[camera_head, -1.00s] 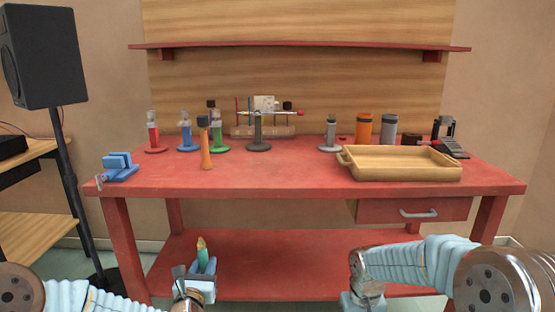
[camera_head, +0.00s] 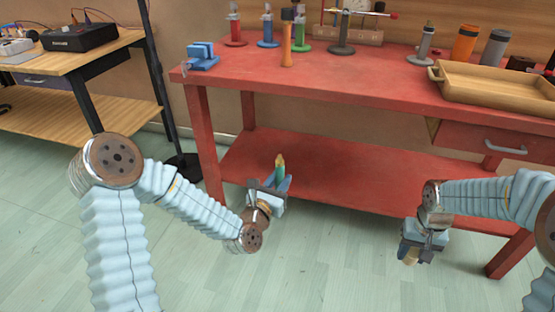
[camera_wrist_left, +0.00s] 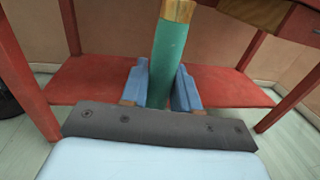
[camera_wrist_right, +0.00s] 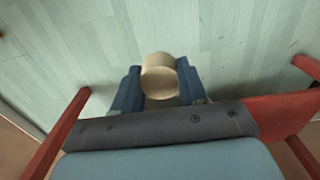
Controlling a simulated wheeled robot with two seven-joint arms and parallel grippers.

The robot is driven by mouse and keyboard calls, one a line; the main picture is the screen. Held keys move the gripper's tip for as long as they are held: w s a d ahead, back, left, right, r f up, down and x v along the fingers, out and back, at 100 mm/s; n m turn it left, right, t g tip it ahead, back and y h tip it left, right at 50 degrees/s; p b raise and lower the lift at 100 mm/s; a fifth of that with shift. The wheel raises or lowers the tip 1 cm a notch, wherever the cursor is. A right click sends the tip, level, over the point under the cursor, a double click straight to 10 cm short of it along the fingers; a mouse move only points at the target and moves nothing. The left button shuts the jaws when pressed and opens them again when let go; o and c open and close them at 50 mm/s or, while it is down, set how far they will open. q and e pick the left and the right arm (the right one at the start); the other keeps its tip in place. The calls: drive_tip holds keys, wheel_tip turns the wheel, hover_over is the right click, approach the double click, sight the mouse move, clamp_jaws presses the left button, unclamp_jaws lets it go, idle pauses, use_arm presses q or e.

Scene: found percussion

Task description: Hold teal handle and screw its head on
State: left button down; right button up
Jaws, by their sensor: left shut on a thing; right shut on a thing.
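The teal handle (camera_wrist_left: 167,62) stands upright in the left wrist view, with a yellow wooden top end (camera_wrist_left: 178,10). My left gripper (camera_wrist_left: 160,90) is shut around its lower part. In the head view the teal handle (camera_head: 280,172) and my left gripper (camera_head: 271,185) are in front of the red table's lower shelf. My right gripper (camera_wrist_right: 158,88) is shut on a cream, round-ended head (camera_wrist_right: 160,75), which points at the floor. In the head view my right gripper (camera_head: 411,252) is lower and well to the right, apart from the handle. The gripper mostly hides the head there.
The red table (camera_head: 330,85) bears several upright tools, a blue clamp (camera_head: 202,57) at its left corner and a wooden tray (camera_head: 500,95) at right. A black stand base (camera_head: 185,166) is on the floor at left. Open floor lies between my grippers.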

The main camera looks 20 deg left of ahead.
use_arm(q)
drive_tip(key=s+d+f+m+g+h, duration=0.4)
drive_tip(key=s+d+f+m+h, duration=0.2)
drive_tip(key=d+f+h, duration=0.3)
drive_tip(key=d+f, duration=0.2)
drive_tip(key=d, duration=0.1)
drive_tip(key=shift+s+d+f, duration=0.2)
drive_tip(key=shift+s+d, duration=0.05)
use_arm(e)
drive_tip(key=a+r+n, duration=0.2)
drive_tip(key=a+r, duration=0.2)
drive_tip(key=a, duration=0.4)
drive_tip(key=w+a+r+n, duration=0.1)
drive_tip(key=a+r+n, duration=0.2)
drive_tip(key=a+r, duration=0.2)
drive_tip(key=w+a+r+n, duration=0.1)
drive_tip(key=a+r, duration=0.3)
drive_tip(key=a, duration=0.7)
drive_tip(key=shift+w+a+r+n, duration=0.15)
drive_tip(key=shift+a+r+n, duration=0.2)
drive_tip(key=shift+n, duration=0.35)
drive_tip(key=shift+f, duration=2)
